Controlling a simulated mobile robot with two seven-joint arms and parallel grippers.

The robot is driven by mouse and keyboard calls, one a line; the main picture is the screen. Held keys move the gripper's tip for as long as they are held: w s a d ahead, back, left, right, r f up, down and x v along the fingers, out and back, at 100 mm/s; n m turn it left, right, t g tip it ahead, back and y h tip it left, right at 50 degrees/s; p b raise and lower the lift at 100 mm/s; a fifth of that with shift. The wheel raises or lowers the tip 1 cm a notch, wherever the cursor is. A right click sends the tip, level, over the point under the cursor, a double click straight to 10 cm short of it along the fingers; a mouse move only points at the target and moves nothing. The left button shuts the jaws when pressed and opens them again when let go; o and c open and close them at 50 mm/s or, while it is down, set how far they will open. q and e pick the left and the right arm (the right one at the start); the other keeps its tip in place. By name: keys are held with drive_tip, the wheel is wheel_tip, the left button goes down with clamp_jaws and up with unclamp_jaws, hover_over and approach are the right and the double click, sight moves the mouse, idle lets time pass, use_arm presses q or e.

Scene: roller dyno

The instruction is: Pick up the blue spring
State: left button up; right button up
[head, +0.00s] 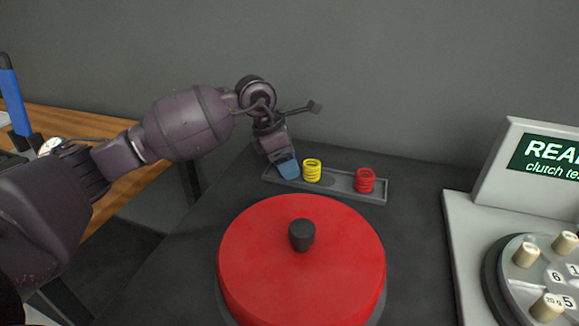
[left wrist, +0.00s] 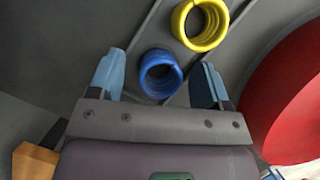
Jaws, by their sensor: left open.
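The blue spring (left wrist: 160,74) lies between the two light-blue fingers of my left gripper (left wrist: 158,82) in the left wrist view, with a gap on each side. In the head view my left gripper (head: 286,168) points down at the left end of the grey tray (head: 340,189), and it hides the blue spring there. The left gripper is open. My right gripper is in neither view.
A yellow spring (head: 312,170) stands in the tray beside the left gripper, and a red spring (head: 364,180) is farther right. A big red disc with a black knob (head: 301,235) stands in front. A clutch test machine (head: 530,165) is at the right.

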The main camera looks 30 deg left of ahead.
use_arm(q)
drive_tip(key=shift+r, duration=0.1)
drive_tip(key=c, duration=1)
drive_tip(key=shift+r, duration=0.1)
